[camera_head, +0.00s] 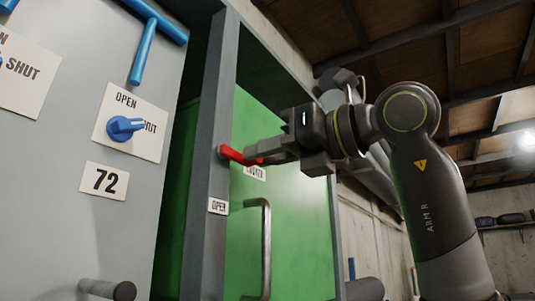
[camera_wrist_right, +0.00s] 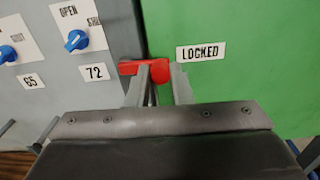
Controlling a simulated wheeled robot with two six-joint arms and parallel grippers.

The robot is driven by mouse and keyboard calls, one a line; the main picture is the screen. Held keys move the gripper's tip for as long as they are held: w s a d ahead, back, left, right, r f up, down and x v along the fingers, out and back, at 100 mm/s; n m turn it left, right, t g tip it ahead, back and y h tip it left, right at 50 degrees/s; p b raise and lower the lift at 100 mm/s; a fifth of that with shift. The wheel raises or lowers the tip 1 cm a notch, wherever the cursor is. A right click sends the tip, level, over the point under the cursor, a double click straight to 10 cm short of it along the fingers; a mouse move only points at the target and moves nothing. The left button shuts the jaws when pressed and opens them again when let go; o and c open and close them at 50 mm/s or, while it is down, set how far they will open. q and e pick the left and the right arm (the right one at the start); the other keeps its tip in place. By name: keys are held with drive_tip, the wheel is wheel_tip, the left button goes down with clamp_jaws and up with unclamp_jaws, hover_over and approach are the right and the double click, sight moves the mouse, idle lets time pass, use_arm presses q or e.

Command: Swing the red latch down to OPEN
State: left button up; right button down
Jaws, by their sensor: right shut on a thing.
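The red latch (camera_head: 232,154) sits on the grey door post and points right, roughly level, toward the LOCKED label (camera_head: 256,173). The OPEN label (camera_head: 217,206) is lower on the post. My right gripper (camera_head: 258,157) is shut on the latch's free end. In the right wrist view the red latch (camera_wrist_right: 130,68) shows between and beside the fingers (camera_wrist_right: 160,78), with the LOCKED label (camera_wrist_right: 201,52) just right of it. The fingers hide part of the latch. My left gripper is in neither view.
A green door (camera_head: 240,240) with a vertical metal handle (camera_head: 264,245) lies below the gripper. The grey panel at left carries a blue knob (camera_head: 124,127), a blue T-bar (camera_head: 145,45) and a 72 plate (camera_head: 104,181). A dark peg (camera_head: 122,290) sticks out low on it.

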drive_tip(key=f+m+b, duration=0.1)
drive_tip(key=m+b, duration=0.2)
drive_tip(key=m, duration=0.1)
drive_tip(key=s+a+f+m+b, duration=0.1)
drive_tip(key=f+m+b, duration=0.1)
drive_tip(key=m+b, duration=0.1)
drive_tip(key=s+f+m+b, duration=0.1)
drive_tip(key=m+b, duration=0.3)
drive_tip(key=m, duration=0.1)
drive_tip(key=shift+a+f+m, duration=0.15)
drive_tip(key=shift+a+m, duration=0.05)
drive_tip(key=shift+m, duration=0.2)
drive_tip(key=shift+s+a+f+m+b, duration=0.1)
drive_tip(key=shift+s+a+m+b, duration=0.05)
drive_tip(key=shift+m+b, duration=0.35)
drive_tip(key=shift+s+a+m+b, duration=0.15)
drive_tip(key=shift+m+b, duration=0.15)
drive_tip(key=shift+m, duration=0.3)
drive_tip(key=shift+s+a+m+b, duration=0.15)
drive_tip(key=shift+m+b, duration=0.15)
drive_tip(key=shift+m, duration=0.3)
drive_tip(key=shift+s+a+m+b, duration=0.15)
drive_tip(key=shift+m+b, duration=0.15)
drive_tip(key=shift+m, duration=0.3)
drive_tip(key=c, duration=1.3)
unclamp_jaws()
drive_tip(key=shift+d, duration=0.1)
